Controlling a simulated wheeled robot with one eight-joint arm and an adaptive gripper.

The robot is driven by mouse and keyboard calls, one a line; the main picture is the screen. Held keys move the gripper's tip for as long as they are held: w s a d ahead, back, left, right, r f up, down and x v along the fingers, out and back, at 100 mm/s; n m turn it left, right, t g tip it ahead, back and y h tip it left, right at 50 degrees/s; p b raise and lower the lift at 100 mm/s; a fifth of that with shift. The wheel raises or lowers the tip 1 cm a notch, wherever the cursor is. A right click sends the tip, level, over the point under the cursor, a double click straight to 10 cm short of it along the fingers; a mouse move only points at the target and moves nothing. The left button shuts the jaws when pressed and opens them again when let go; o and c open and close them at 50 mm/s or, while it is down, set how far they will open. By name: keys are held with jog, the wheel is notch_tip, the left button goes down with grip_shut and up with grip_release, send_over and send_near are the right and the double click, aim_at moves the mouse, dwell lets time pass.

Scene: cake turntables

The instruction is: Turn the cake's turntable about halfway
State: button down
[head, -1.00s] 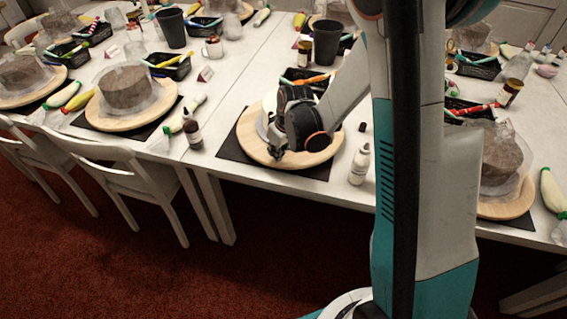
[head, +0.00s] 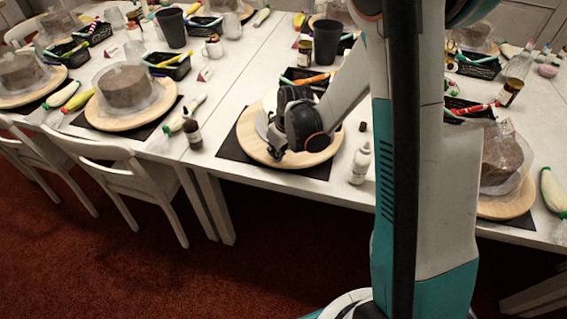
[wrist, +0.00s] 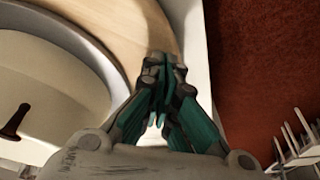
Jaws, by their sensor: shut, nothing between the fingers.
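The turntable (head: 249,138) is a round, light wooden disc near the table's front edge in the head view. My arm covers much of it. It also shows in the wrist view (wrist: 138,22) as a curved wooden band around a pale, round, rimmed shape (wrist: 88,48). Whatever stands at the disc's middle is mostly hidden by my arm in the head view. My gripper (wrist: 162,72) is shut and empty, its fingertips at the disc's outer edge in the wrist view. I cannot tell whether they touch it. In the head view my gripper (head: 270,138) is over the disc's left front part.
A black mat (head: 229,150) lies under the disc. A white bottle (head: 360,165) stands to its right, a dark bottle (head: 192,132) to its left. A black cup (head: 326,42) stands behind. Another cake (head: 126,86) on a wooden disc is further left. White chairs (head: 110,165) line the front-left.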

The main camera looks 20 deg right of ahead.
aim_at(327, 148)
jog(key=shift+f, duration=0.3)
jog(key=shift+s+d+b, duration=0.2)
jog(key=shift+s+d, duration=0.25)
jog(key=shift+d, duration=0.5)
jog(key=shift+s+d+b, duration=0.15)
jog(key=shift+s+d, duration=0.35)
jog(key=shift+d, duration=0.45)
jog(key=shift+s+d+b, duration=0.2)
jog(key=shift+s+d, duration=0.25)
jog(key=shift+d, duration=0.5)
jog(key=shift+s+d+b, duration=0.15)
jog(key=shift+d+b, duration=0.05)
jog(key=shift+d, duration=1.4)
jog(key=shift+s+d+b, duration=0.1)
jog(key=shift+d+b, duration=0.05)
jog(key=shift+d, duration=1.4)
jog(key=shift+w+d, duration=0.3)
jog(key=shift+d, duration=0.7)
jog(key=shift+w+d, duration=0.25)
jog(key=shift+d, duration=0.8)
jog(key=shift+w+d, duration=0.3)
jog(key=shift+d, duration=0.7)
